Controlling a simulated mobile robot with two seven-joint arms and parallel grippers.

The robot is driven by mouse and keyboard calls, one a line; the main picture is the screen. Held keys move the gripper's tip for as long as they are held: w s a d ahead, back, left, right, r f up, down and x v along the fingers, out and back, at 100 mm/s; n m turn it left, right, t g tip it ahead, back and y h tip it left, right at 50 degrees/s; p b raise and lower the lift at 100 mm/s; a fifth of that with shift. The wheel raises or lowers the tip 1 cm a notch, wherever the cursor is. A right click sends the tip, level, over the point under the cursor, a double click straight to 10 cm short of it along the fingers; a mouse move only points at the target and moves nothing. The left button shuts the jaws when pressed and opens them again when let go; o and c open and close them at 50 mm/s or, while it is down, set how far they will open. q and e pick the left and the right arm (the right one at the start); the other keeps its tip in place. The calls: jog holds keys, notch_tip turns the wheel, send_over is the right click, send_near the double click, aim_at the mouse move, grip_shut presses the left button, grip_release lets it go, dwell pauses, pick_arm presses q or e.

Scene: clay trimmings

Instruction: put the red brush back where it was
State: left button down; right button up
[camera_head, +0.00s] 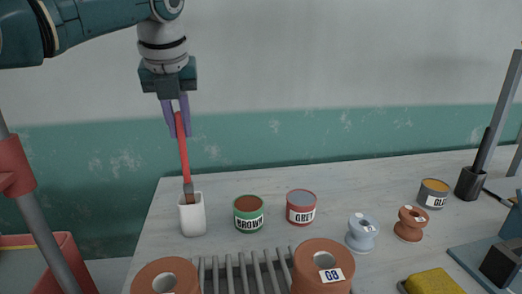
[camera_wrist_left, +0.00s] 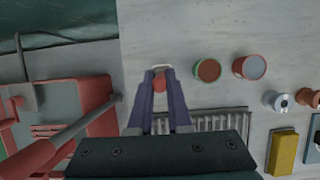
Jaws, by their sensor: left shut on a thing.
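The red brush (camera_head: 183,150) hangs nearly upright, leaning slightly, with its bristle end down. My left gripper (camera_head: 178,127) is shut on the upper end of its red handle; the handle's end also shows between the fingers in the left wrist view (camera_wrist_left: 159,81). The bristles are at the mouth of a white cup (camera_head: 193,218) on the table and overlap its rim. I cannot tell how far inside they are. In the left wrist view the cup (camera_wrist_left: 160,68) is mostly hidden behind the fingers and brush. My right gripper is in neither view.
A brown paint can (camera_head: 249,221) and a grey paint can (camera_head: 301,216) stand right of the cup on the table (camera_head: 270,185). A slatted rack (camera_head: 240,276) and terracotta-coloured spools (camera_head: 323,266) are in front. A red cart-like bin (camera_head: 60,260) is at left.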

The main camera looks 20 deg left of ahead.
aim_at(182, 146)
pick_arm(q)
notch_tip(182, 146, down, 6)
jog(key=shift+r+b, duration=0.1)
jog(key=shift+b, duration=0.2)
jog(key=shift+f, duration=0.2)
jog(key=c, duration=0.8)
grip_release()
jog(key=shift+c, duration=0.2)
jog(key=shift+r, duration=0.55)
jog(key=p+v, duration=0.2)
jog(key=v, duration=0.9)
